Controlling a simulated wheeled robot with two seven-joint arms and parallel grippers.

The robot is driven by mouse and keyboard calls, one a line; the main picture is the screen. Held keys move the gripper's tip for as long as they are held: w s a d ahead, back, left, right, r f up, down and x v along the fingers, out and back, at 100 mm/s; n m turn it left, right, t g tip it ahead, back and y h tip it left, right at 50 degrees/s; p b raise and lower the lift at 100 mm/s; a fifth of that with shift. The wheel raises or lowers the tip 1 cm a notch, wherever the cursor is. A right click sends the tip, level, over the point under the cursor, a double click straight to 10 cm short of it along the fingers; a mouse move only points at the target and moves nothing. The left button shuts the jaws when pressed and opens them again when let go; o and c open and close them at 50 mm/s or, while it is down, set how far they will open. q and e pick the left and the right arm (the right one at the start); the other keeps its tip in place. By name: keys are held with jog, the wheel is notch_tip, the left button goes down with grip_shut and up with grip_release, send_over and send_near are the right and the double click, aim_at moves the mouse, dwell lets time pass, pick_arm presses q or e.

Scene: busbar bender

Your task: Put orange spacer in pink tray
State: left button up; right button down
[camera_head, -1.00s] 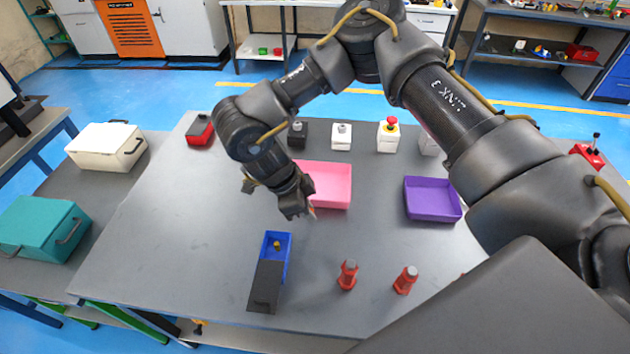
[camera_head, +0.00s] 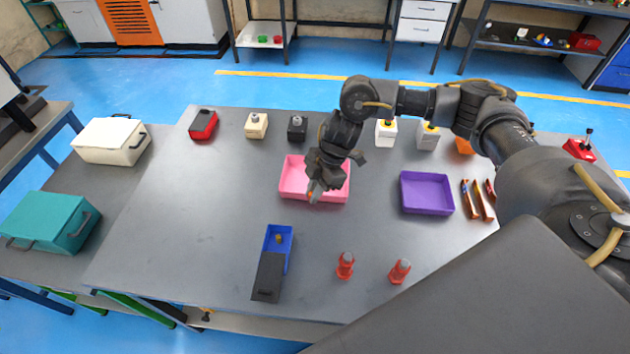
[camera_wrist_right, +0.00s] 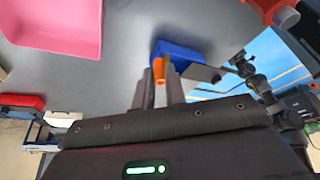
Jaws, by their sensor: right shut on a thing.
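The orange spacer (camera_wrist_right: 158,70) is between the fingertips of my right gripper (camera_wrist_right: 160,82) in the wrist view. In the head view my right gripper (camera_head: 314,190) is shut on it, and only a small orange tip shows. The pink tray (camera_head: 291,187) is a shallow open box on the grey table. The gripper is in front of the tray's middle and near edge in the head view; its height above the tray is hard to tell. The tray also shows at the upper left of the wrist view (camera_wrist_right: 60,30). My left gripper is not clearly seen.
A purple tray (camera_head: 427,194) is to the right, with several orange-brown strips (camera_head: 478,200) beside it. A blue box (camera_head: 279,243) with a dark sliding lid and two red pieces (camera_head: 345,266) (camera_head: 400,271) are nearer. Small switch boxes line the back.

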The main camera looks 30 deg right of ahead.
jog(key=w+d+f+m+b, duration=0.1)
jog(key=w+d+f+b, duration=0.1)
jog(key=w+b, duration=0.2)
jog(key=w+d+f+m+t+b, duration=0.1)
jog(key=w+d+f+m+b, duration=0.1)
jog(key=b, duration=0.5)
jog(key=w+d+f+m+b, duration=0.1)
jog(key=w+d+f+b, duration=0.2)
jog(key=w+b, duration=0.3)
jog(key=shift+w+d+f+t, duration=0.25)
jog(key=shift+d+f+t, duration=0.1)
jog(key=shift+f, duration=0.3)
jog(key=shift+w+d+f+b, duration=0.2)
jog(key=shift+w+b, duration=0.15)
jog(key=shift+w, duration=0.05)
jog(key=f+b, duration=0.3)
jog(key=b, duration=0.1)
jog(key=shift+w+d+f, duration=0.1)
jog(key=shift+w+f, duration=0.1)
jog(key=shift+w, duration=0.05)
jog(key=shift+f+b, duration=0.1)
jog(key=shift+b, duration=0.2)
jog(key=c, duration=1.9)
grip_release()
jog(key=shift+f, duration=0.1)
jog(key=o, duration=0.4)
jog(key=shift+o, duration=0.2)
